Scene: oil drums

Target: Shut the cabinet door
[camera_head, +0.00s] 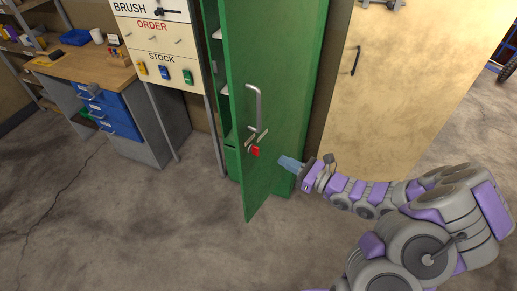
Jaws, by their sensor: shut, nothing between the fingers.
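The green cabinet door (278,100) stands ajar, swung out toward me, with a gap at its left side showing dark shelves of the cabinet (218,85). The door carries a grey bar handle (258,108) and a red knob (255,151) below it. My gripper (284,162) is shut and empty. It is in front of the lower right part of the door, to the right of and slightly below the red knob. Whether it touches the door I cannot tell.
A workbench (90,68) with blue drawers (108,108) stands at the left, next to a board labelled ORDER and STOCK (158,50). A beige door (395,90) is behind my arm at the right. The concrete floor (130,230) in front is clear.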

